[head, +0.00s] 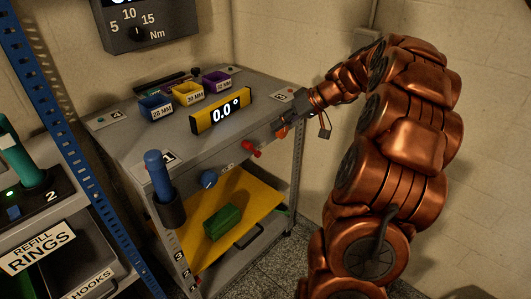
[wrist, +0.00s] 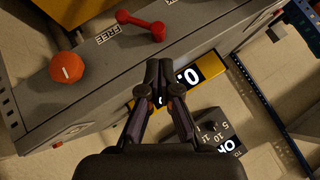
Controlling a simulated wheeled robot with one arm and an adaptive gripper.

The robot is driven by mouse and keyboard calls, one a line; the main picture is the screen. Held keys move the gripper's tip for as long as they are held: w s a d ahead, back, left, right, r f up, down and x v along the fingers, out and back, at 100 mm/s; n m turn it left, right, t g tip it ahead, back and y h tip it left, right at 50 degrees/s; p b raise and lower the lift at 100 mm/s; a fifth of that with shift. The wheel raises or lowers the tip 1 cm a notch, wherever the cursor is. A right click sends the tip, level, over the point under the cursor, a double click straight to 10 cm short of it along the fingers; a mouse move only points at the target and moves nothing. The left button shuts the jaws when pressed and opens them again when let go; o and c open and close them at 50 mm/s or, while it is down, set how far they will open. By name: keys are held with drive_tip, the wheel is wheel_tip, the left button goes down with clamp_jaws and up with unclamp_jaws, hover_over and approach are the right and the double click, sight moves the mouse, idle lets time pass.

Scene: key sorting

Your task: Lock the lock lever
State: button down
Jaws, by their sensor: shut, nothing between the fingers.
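The lock lever (head: 251,149) is a small red handle on the front face of the grey workbench, seen in the head view. In the wrist view the red lever (wrist: 142,24) lies just beyond my fingertips, beside a label reading FREE (wrist: 108,33). My gripper (wrist: 158,64) has its fingers together and empty, apart from the lever. In the head view my gripper (head: 293,106) is at the right end of the bench, to the right of and above the lever; its fingertips are hard to make out.
An orange knob (wrist: 67,67) sits on the same face; a blue knob (head: 208,179) is left of the lever. A yellow display (head: 221,112) reading 0.0° stands on the bench top (head: 180,142). Coloured bins stand behind it. A blue cylinder (head: 158,174) stands at the front left corner.

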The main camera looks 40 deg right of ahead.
sight(252, 150)
drive_tip(key=d+f+t, duration=0.1)
drive_tip(key=d, duration=0.5)
drive_tip(key=shift+h, duration=0.3)
drive_tip(key=shift+w+f, duration=0.1)
drive_tip(key=x, duration=1)
drive_tip(key=shift+a, duration=0.1)
drive_tip(key=shift+a+f, duration=0.45)
drive_tip(key=shift+f, duration=0.35)
drive_tip(key=shift+a+f+p, duration=0.3)
drive_tip(key=shift+a+f, duration=0.1)
drive_tip(key=shift+f, duration=0.4)
